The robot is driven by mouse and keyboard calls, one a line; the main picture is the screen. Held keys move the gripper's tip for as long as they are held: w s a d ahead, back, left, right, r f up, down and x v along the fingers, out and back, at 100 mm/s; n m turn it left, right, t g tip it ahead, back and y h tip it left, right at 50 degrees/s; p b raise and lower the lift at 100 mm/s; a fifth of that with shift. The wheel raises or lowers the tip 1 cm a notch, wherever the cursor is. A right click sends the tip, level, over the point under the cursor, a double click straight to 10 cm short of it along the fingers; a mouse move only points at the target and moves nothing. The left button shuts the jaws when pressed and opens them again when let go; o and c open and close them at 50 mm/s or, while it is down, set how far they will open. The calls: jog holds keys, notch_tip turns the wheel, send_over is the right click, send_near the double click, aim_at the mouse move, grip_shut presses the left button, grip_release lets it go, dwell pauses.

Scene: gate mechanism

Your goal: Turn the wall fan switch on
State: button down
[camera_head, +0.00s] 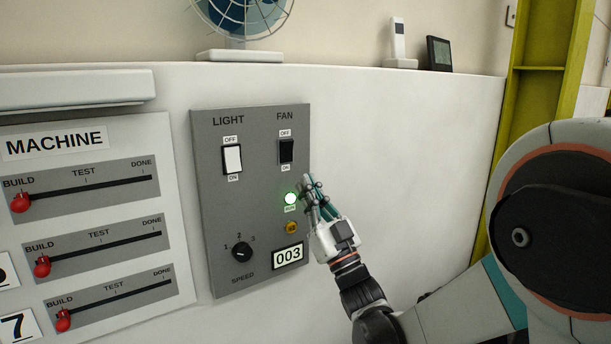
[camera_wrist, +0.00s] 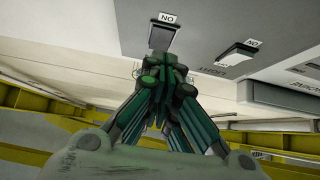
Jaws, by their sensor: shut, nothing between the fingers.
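The fan switch (camera_head: 286,151) is a black rocker under the word FAN on the grey panel (camera_head: 262,225), with OFF above it and ON below. Which way it is tipped I cannot tell. In the wrist view it is the dark rocker (camera_wrist: 162,38) beside an upside-down ON label, just past the fingertips. My gripper (camera_head: 309,182) is shut and empty, at the panel's right edge, below and right of the fan switch. In the wrist view its green fingers (camera_wrist: 166,72) are together. Contact with the panel cannot be told.
A white light switch (camera_head: 232,159) is left of the fan switch. Below are a lit green light (camera_head: 290,198), a yellow button (camera_head: 292,228), a speed knob (camera_head: 242,252) and a 003 display (camera_head: 288,257). A blue fan (camera_head: 241,18) stands on the ledge. Red-handled sliders (camera_head: 42,266) are at left.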

jog(key=v, duration=0.6)
jog(key=shift+f, duration=0.4)
jog(key=shift+d, duration=0.1)
dwell(1.9)
